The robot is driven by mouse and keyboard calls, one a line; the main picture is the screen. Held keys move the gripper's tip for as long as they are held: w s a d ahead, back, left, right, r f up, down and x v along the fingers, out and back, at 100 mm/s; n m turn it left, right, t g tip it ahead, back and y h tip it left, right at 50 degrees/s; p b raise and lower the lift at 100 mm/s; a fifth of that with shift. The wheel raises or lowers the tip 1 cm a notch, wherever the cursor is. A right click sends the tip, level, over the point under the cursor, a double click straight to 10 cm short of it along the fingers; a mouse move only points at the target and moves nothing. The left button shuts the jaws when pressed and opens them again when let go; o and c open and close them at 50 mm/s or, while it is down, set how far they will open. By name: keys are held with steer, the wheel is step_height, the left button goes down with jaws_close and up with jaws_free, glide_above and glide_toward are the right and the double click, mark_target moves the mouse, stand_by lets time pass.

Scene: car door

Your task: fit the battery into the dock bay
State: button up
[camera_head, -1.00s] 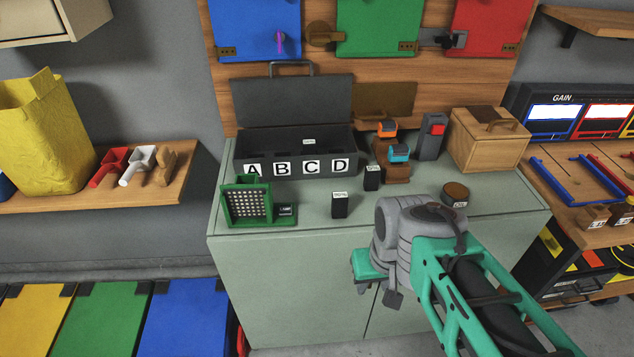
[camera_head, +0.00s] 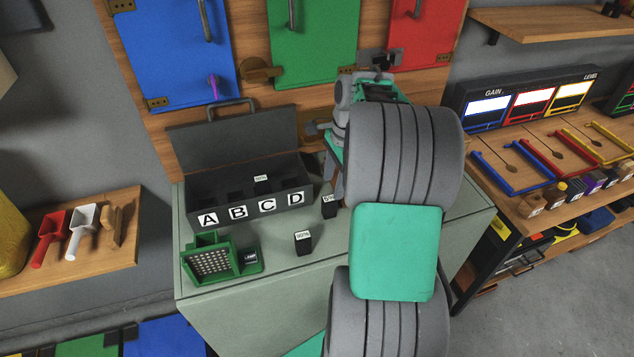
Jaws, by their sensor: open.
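A small black battery block (camera_head: 303,243) with a white percentage label stands upright on the green-grey cabinet top. A second one (camera_head: 329,207) stands further back, close to my arm. A dark open case (camera_head: 240,212) has bays lettered A to D; a white-labelled block (camera_head: 261,179) shows inside, around bay C. A green unit (camera_head: 210,262) with a perforated panel and a small dark labelled part stands at the front left. My gripper (camera_head: 335,148) is open at the back of the cabinet, right of the case and apart from the front battery. Its fingertips are mostly hidden.
My arm covers the right part of the cabinet top (camera_head: 282,272). Blue (camera_head: 180,55), green and red doors with latches hang on the wooden back panel behind. Left is a shelf (camera_head: 130,245) with scoops; right is a bench with gauges (camera_head: 530,103). The cabinet's front middle is clear.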

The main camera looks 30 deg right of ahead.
mark_target(330, 198)
steer(key=shift+m, duration=0.3)
steer(key=f, duration=0.5)
steer(key=a+f, duration=0.1)
steer(key=f, duration=0.1)
steer(key=shift+w+f, duration=0.25)
jaws_close()
